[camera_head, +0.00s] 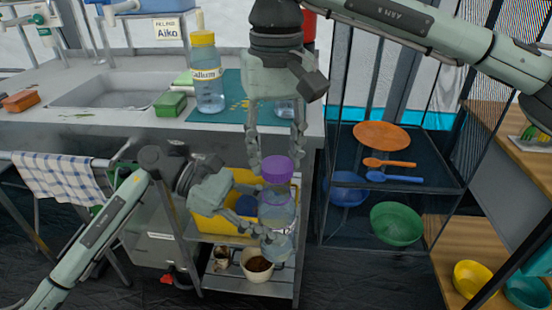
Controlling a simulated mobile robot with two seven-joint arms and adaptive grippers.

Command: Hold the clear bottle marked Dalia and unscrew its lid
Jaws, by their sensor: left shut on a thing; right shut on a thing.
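A clear bottle (279,213) with a purple lid (276,171) stands roughly upright in the air in front of the counter. I cannot read any name on it from here. My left gripper (268,234) comes from the left and is shut on the lower part of the bottle's body. My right gripper (276,162) points down from above, its fingers on either side of the purple lid, shut on it. The lid sits on top of the bottle; whether it is loose cannot be told.
A yellow-lidded bottle (209,85) marked "allum" stands on the blue-green mat (229,112), with another clear bottle (284,109) partly hidden behind my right gripper. A yellow bin (208,224) and a pot (257,268) sit under the counter. A mesh shelf (410,180) stands to the right.

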